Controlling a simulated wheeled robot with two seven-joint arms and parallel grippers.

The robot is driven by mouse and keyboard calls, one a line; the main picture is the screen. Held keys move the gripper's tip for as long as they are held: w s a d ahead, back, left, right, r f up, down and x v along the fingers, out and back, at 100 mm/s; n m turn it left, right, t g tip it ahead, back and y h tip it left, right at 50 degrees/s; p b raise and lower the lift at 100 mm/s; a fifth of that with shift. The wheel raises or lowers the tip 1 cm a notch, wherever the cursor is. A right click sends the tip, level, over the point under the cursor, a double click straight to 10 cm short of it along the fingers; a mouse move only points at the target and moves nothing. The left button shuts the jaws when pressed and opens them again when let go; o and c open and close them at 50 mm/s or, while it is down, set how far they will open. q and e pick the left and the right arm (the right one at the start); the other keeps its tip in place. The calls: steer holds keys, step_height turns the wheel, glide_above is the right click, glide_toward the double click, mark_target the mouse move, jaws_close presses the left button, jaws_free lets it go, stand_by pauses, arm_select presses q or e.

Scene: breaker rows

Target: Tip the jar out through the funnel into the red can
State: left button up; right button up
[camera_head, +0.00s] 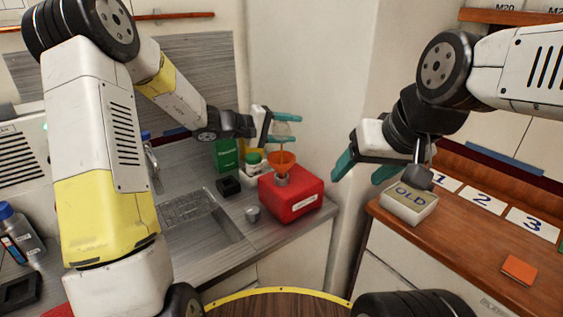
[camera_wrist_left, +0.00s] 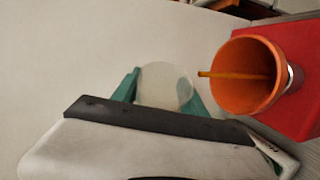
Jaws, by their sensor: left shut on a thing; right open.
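The red can (camera_head: 300,203) stands on the grey counter; part of it shows in the left wrist view (camera_wrist_left: 300,32). The orange funnel (camera_head: 281,163) sits in its neck, and its open mouth (camera_wrist_left: 240,90) faces the left wrist camera. My left gripper (camera_head: 284,129) is shut on the small clear jar (camera_wrist_left: 165,86), held above the funnel. The jar appears tipped; a thin amber streak (camera_wrist_left: 232,75) runs from near it into the funnel. How much is left inside I cannot tell. My right gripper (camera_head: 364,171) is open and empty, away from the can.
A grey cap (camera_head: 252,214) and a black block (camera_head: 229,186) lie left of the can. A green box (camera_head: 227,153) stands behind. A sink (camera_head: 200,216) is at left. On the wooden bench at right are an OLD tray (camera_head: 408,208) and numbered cards (camera_head: 483,200).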

arm_select(q)
steer(key=shift+f, duration=0.15)
steer(key=shift+w, duration=0.1)
steer(key=shift+w+f+n+g+y, duration=0.1)
steer(key=shift+n+g+y, duration=0.25)
steer(key=shift+n, duration=0.25)
steer(key=shift+w+f+n+g, duration=0.25)
steer(key=shift+w+n+g, duration=0.2)
steer(key=shift+n, duration=0.05)
